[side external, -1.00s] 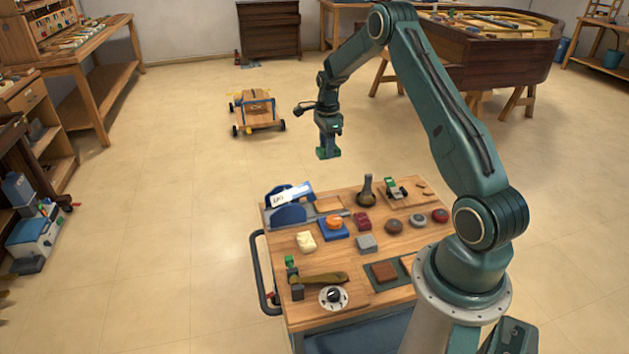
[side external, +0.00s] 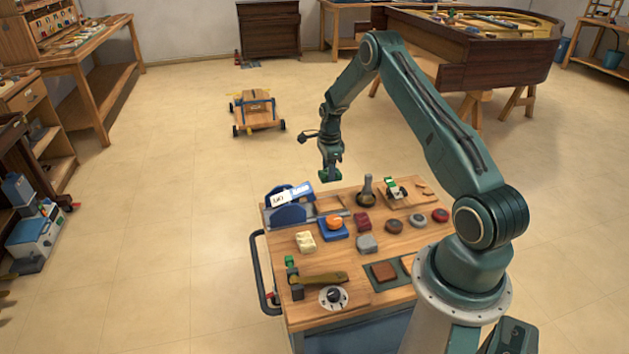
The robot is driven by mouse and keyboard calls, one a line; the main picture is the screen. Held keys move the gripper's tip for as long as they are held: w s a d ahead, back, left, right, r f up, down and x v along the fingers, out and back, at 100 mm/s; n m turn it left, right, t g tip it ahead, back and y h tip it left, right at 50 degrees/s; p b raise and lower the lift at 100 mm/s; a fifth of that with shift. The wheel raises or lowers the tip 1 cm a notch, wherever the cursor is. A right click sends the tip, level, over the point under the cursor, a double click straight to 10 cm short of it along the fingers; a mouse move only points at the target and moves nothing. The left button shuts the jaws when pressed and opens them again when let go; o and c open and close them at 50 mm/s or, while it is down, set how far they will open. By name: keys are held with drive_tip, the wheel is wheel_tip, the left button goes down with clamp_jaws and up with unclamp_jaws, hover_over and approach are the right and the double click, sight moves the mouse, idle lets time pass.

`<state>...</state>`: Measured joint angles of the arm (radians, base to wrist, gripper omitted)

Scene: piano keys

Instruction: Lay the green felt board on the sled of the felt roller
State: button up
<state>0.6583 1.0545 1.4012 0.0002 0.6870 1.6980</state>
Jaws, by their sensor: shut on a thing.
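My gripper (side external: 331,176) hangs above the far edge of the wooden cart top, pointing down. It is shut on a small green piece at its fingertips, which looks like the green felt board; the fingers and their dark green colour make its outline hard to tell. The felt roller, a blue device with a white labelled part (side external: 291,195), stands at the cart's far left corner. A metal rail runs right from it, below and in front of my gripper. I cannot clearly make out the sled. The held piece is in the air, apart from the roller.
An orange round piece on a blue base (side external: 333,226) sits close to the roller. A dark bottle-shaped tool (side external: 367,191) stands right of my gripper. Several small blocks and round pads lie across the cart top (side external: 335,255).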

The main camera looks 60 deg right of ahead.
wheel_tip(320, 180, down, 6)
drive_tip(key=shift+f, duration=0.1)
drive_tip(key=shift+f, duration=2.15)
drive_tip(key=shift+f, duration=0.1)
drive_tip(key=o, duration=1)
drive_tip(key=shift+c, duration=0.2)
drive_tip(key=shift+r, duration=6.15)
